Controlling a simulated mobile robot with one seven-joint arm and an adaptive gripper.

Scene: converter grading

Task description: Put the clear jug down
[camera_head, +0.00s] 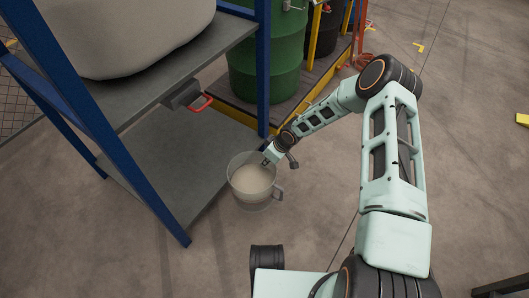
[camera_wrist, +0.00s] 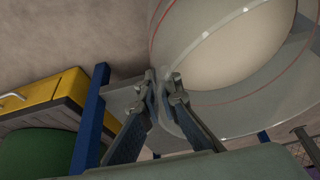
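The clear jug (camera_head: 240,200) is see-through with a side handle and pale contents. In the head view it is beside the front corner of the rack's lower shelf, with its opening upward; I cannot tell whether its base touches the floor. My gripper (camera_head: 267,158) is at the jug's far rim. In the wrist view the jug (camera_wrist: 235,110) fills the upper right, with thin red lines on its wall. The fingertips of my gripper (camera_wrist: 163,79) are close together with the jug's clear edge between them.
A blue-posted rack (camera_head: 170,215) with grey shelves stands left, bearing a large pale sack (camera_head: 130,35). A red-handled item (camera_head: 190,97) hangs below its upper shelf. A green drum (camera_head: 265,65) stands on a yellow-edged platform behind.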

